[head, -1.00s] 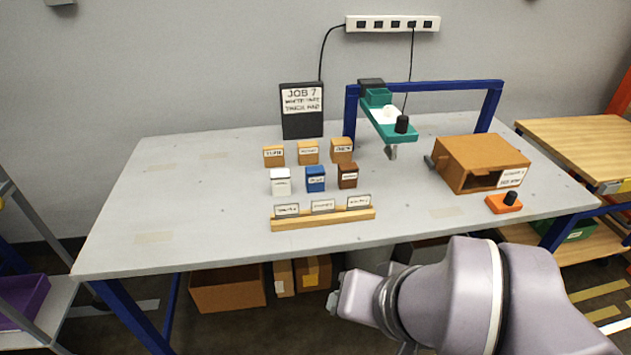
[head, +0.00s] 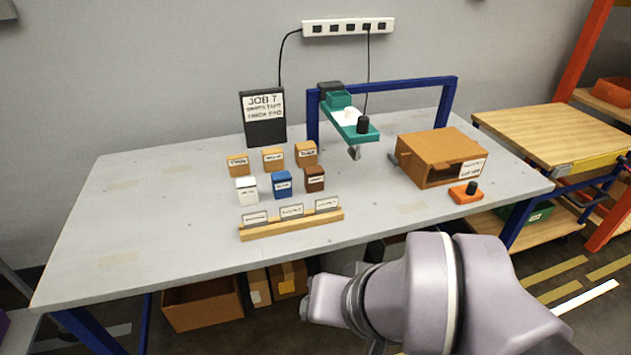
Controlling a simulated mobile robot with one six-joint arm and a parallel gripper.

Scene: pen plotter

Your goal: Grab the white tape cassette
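The white tape cassette (head: 246,190) is most likely the small white box with a label on the grey table. It stands at the left end of the front row of small boxes, left of a blue box (head: 282,184) and a brown box (head: 314,178). A job sign (head: 263,118) stands behind the boxes; its top line reads JOB 7 and its lower lines are blurred. My arm is at the lower right, in front of the table and well apart from the white box. My gripper's fingers cannot be made out.
Three orange-tan boxes (head: 273,158) stand behind the front row. A wooden rack (head: 293,223) with label cards lies in front. A blue gantry with a teal carriage (head: 348,121) and an orange-brown housing (head: 425,160) stand to the right. The table's left side (head: 130,222) is clear.

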